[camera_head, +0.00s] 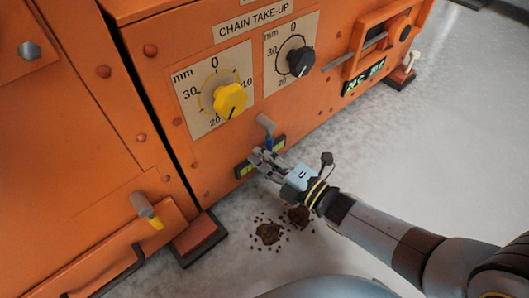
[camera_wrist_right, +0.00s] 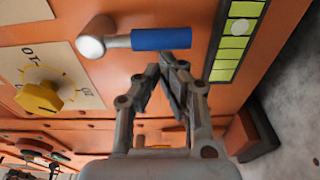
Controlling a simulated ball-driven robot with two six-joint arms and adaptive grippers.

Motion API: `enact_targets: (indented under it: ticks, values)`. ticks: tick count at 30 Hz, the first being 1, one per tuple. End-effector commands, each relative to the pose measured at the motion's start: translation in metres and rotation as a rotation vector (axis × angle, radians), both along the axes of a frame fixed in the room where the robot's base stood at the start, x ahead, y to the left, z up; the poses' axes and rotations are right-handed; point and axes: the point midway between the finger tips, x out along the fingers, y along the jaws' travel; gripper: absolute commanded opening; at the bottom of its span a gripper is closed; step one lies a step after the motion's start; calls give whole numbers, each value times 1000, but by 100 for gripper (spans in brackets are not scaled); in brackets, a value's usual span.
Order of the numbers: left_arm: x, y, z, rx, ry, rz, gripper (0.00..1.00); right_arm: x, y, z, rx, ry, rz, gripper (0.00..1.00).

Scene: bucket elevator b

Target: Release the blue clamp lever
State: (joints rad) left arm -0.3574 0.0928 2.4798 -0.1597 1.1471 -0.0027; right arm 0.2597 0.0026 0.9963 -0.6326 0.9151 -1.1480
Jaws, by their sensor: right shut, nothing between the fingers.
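The blue clamp lever (camera_head: 269,143) has a grey pivot end and a blue grip. It is on the orange machine panel, below the two dials, and its lower part is partly hidden by my right gripper in the head view. In the right wrist view the blue grip (camera_wrist_right: 161,39) lies level, with its round grey end to the left. My right gripper (camera_head: 257,155) is shut and empty. In the wrist view its fingertips (camera_wrist_right: 168,62) sit just below the blue grip; I cannot tell whether they touch it. My left gripper is not in view.
A yellow dial (camera_head: 229,100) and a black dial (camera_head: 301,61) stick out above the lever. A green segmented strip (camera_wrist_right: 237,42) is beside it. A yellow-tipped lever (camera_head: 147,210) is at lower left. Brown spilled material (camera_head: 268,233) lies on the otherwise open grey floor.

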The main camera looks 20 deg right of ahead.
Motion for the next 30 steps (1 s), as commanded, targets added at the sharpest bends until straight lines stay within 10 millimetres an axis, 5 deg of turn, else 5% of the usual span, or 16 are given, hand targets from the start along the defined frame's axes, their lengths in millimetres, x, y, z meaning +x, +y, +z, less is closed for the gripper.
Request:
enact_targets:
  ticks: [30]
  values:
    - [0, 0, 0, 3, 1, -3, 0, 1, -4, -3, -87, -30, 0, 0]
